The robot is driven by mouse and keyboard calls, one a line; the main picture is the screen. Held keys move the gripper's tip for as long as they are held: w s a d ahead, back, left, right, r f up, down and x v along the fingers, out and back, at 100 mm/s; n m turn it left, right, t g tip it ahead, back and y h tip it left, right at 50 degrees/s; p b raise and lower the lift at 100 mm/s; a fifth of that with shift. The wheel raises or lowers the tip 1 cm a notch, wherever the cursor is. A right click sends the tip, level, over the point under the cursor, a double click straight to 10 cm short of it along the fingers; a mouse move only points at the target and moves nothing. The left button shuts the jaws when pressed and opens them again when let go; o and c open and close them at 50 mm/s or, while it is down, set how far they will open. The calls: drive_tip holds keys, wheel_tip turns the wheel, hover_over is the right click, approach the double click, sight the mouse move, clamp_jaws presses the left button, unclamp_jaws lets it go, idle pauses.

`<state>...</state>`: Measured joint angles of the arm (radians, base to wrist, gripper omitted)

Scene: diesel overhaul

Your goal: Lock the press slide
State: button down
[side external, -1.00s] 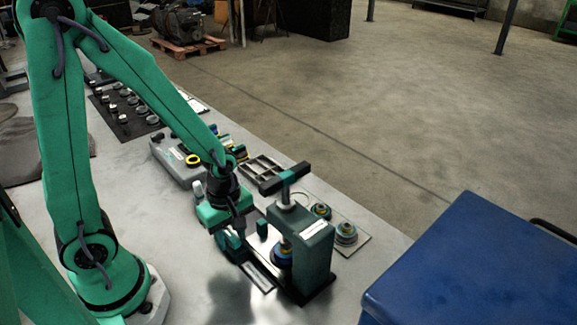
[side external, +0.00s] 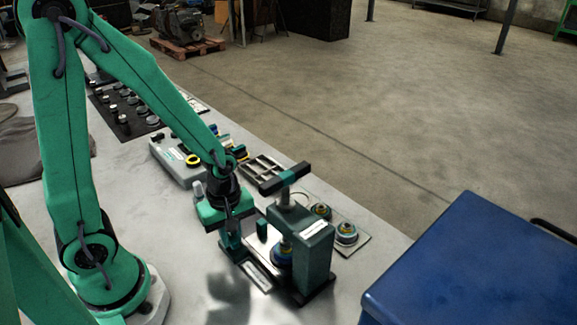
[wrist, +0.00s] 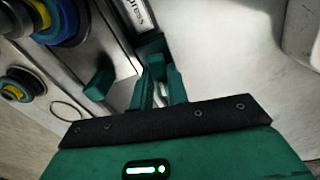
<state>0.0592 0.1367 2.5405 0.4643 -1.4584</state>
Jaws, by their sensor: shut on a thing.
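The press (side external: 315,245) is a dark grey-green frame with a T-handle (side external: 285,178) on top, upright at the table's right side. Its slide (side external: 257,275) is a low, labelled base extending toward my gripper. A blue part (side external: 282,254) sits in the press and shows in the wrist view (wrist: 52,22). My gripper (side external: 231,243) is low at the slide's near left end. In the wrist view its fingers (wrist: 160,88) are shut on a dark green tab (wrist: 152,55), largely hidden between them. A separate green block (wrist: 100,83) stands beside the slide.
A plate with two round stacked parts (side external: 346,234) lies behind the press. A blue case (side external: 480,270) stands at the right.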

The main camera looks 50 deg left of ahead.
drive_tip(key=shift+m, duration=3.9)
